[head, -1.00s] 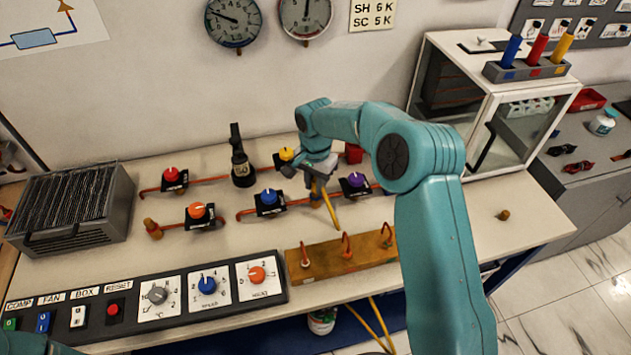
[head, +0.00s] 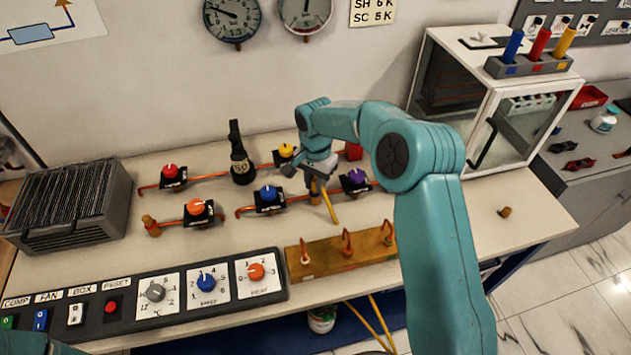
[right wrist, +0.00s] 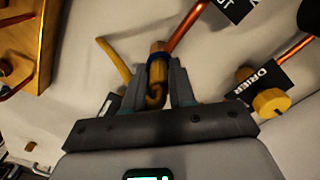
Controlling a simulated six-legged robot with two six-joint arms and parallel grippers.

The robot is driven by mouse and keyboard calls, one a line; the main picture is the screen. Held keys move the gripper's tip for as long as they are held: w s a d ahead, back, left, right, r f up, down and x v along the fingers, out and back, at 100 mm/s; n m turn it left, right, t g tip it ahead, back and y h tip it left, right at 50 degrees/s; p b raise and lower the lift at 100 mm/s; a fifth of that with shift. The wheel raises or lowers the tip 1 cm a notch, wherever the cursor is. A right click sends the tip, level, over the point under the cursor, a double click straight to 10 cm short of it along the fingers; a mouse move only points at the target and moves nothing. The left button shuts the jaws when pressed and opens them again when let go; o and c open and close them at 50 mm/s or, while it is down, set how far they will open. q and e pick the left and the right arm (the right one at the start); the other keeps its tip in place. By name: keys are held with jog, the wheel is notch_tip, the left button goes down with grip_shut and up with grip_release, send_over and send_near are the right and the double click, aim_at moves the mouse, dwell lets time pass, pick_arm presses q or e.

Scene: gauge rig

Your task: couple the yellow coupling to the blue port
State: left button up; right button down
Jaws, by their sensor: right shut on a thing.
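My right gripper (head: 316,184) is low over the middle of the bench, beside the purple-knob valve (head: 356,177). In the right wrist view its fingers (right wrist: 163,88) are shut on a brass-coloured piece (right wrist: 156,78), which I take to be the yellow coupling. The yellow hose (right wrist: 114,60) runs in behind the left finger and shows in the head view (head: 329,208). A blue band, on the blue port (right wrist: 160,57), sits right at the held piece, with a copper pipe leading up right from it. Whether the two are joined or only touching, I cannot tell. My left gripper is out of view.
Other knob valves on copper pipes stand close by, including the blue-knob one (head: 268,196) and the yellow-knob one (head: 286,151). A wooden block with copper hooks (head: 340,258) lies in front. A black flask-like item (head: 240,165) stands left. The bench right of my arm is mostly clear.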

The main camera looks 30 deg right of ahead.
dwell(0.6)
jog(key=c, duration=0.5)
grip_release()
jog(key=shift+c, duration=0.2)
